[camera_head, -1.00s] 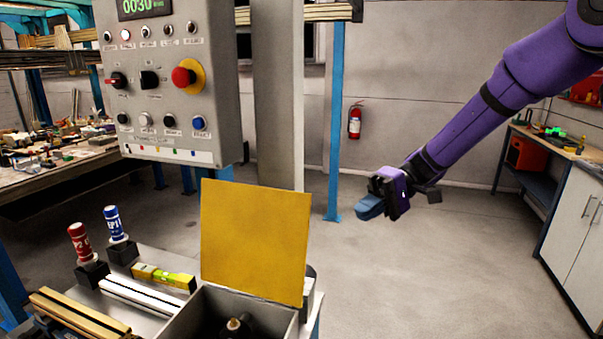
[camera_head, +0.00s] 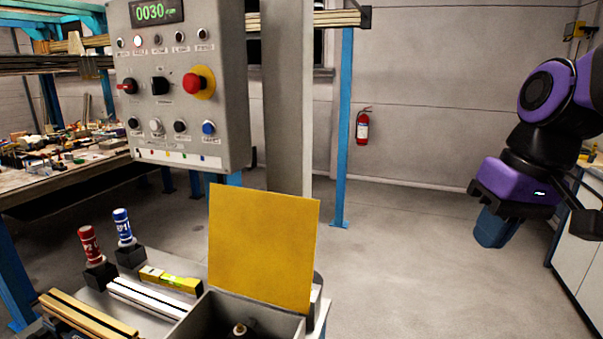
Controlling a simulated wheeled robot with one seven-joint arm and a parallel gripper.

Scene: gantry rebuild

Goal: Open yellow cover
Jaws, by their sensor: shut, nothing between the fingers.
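The yellow cover (camera_head: 263,248) stands raised, close to upright, at the back edge of a grey box (camera_head: 197,318). The box is open at the top, and a small brass-coloured fitting (camera_head: 240,330) shows inside it. My gripper (camera_head: 496,228) is at the right of the view, well clear of the cover and over open floor. Its blue fingers are shut and point down with nothing between them. The lower part of the box is cut off by the picture's edge.
A grey control panel (camera_head: 178,100) with a red stop button hangs at upper left. A red bottle (camera_head: 90,245), a blue bottle (camera_head: 123,227) and a yellow level (camera_head: 170,280) are left of the box. Floor between cover and gripper is clear.

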